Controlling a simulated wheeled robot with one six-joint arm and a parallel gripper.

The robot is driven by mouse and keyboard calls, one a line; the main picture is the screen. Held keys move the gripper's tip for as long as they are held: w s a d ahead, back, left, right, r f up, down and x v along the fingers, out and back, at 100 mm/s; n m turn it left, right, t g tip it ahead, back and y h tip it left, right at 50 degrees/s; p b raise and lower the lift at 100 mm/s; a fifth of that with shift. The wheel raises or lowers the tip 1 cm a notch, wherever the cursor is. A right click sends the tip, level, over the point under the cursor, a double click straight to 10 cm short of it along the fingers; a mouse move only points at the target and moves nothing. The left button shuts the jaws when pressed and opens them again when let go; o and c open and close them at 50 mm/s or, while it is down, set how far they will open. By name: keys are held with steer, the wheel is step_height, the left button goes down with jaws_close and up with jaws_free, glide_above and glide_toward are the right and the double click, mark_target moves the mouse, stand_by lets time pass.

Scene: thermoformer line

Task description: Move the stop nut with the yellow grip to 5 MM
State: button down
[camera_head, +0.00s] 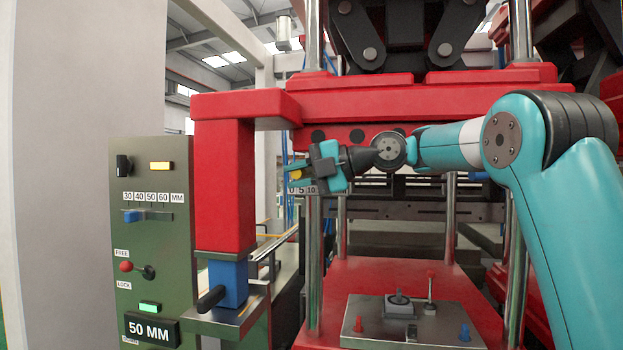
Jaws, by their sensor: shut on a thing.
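My gripper (311,170) is in front of the red crosshead, left of the picture's middle, and points left. It is shut on the yellow grip (294,172) of the stop nut, which shows as a small yellow patch at the fingers. The rest of the nut is hidden by my gripper. I cannot tell which mark the nut stands at.
A green panel (150,230) at left has a blue slider (133,216), a red-knobbed FREE/LOCK lever (127,267) and a 50 MM display (150,329). A red column (225,185) stands left of my gripper. A bright steel post (315,265) rises below it.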

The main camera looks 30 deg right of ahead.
steer(key=c, duration=1)
jaws_free()
steer(key=shift+o, duration=0.2)
steer(key=shift+s+d, duration=0.1)
steer(key=shift+d, duration=0.15)
steer(key=p+v, duration=1.1)
steer(key=p, duration=0.1)
steer(key=shift+d, duration=0.15)
steer(key=shift+s, duration=0.15)
